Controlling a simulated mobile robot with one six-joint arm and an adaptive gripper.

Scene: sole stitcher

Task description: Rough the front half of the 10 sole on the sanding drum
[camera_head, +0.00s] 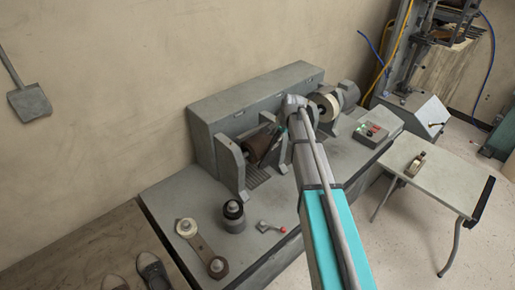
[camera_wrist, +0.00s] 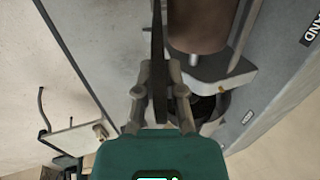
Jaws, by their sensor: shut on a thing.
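In the wrist view my gripper (camera_wrist: 159,95) is shut on a thin dark sole (camera_wrist: 158,60), seen nearly edge-on and standing up between the two fingers. Its number cannot be read. The brown sanding drum (camera_wrist: 200,25) is just to the right of the sole in that view, over a grey ledge; a narrow gap shows between them, but I cannot tell whether they touch farther up. In the head view the drum (camera_head: 255,146) sits between grey uprights on the bench machine. My arm's end covers most of the gripper there.
A pale wheel (camera_head: 325,106) is to the right on the same machine, beside a control box (camera_head: 371,133). A small table (camera_head: 437,180) stands at right.

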